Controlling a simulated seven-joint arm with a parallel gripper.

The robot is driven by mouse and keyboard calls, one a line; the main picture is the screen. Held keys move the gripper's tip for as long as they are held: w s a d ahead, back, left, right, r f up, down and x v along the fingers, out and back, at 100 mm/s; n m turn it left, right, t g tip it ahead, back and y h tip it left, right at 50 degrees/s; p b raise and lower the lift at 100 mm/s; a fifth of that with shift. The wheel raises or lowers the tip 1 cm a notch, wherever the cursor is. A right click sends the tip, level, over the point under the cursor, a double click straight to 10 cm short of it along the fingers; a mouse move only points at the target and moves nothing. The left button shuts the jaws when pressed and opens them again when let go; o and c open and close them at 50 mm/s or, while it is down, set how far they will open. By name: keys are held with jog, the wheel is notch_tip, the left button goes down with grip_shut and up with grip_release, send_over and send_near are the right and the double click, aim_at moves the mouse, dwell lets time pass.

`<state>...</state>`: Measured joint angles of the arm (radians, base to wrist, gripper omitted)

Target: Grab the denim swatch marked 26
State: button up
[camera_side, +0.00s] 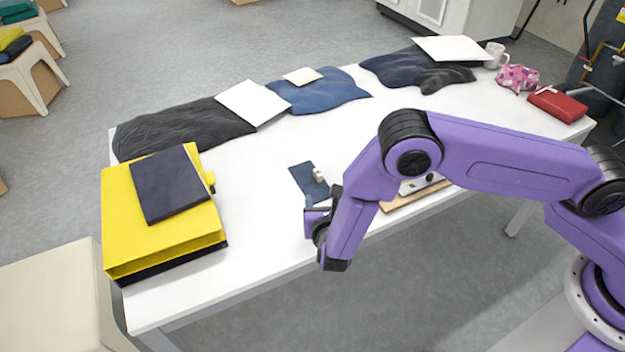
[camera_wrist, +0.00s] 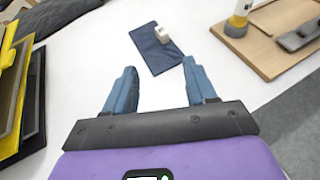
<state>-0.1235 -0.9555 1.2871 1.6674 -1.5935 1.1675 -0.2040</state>
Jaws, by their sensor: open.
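A small dark blue denim swatch (camera_side: 302,177) lies flat on the white table, and it also shows in the wrist view (camera_wrist: 150,48). A small pale block (camera_side: 318,175) sits on its right edge; the wrist view shows the block (camera_wrist: 162,35) too. A larger dark navy swatch (camera_side: 170,184) lies on a yellow box (camera_side: 118,222). I cannot read the number 26 on any swatch. My gripper (camera_wrist: 158,72) is open and empty, its blue fingers pointing toward the small swatch. In the side view it is beside the swatch's near edge, partly hidden by my arm.
A wooden board (camera_wrist: 262,50) with tools on it lies to the right. Dark and blue garments (camera_side: 325,93) with pale sheets line the table's far side. A mug (camera_side: 494,56), pink cloth (camera_side: 517,78) and red case (camera_side: 558,104) are far right. White tabletop around the swatch is clear.

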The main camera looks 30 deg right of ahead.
aim_at(319, 175)
jog(key=x, duration=1.5)
jog(key=shift+w+d+f, duration=0.1)
jog(key=shift+d, duration=0.25)
grip_shut()
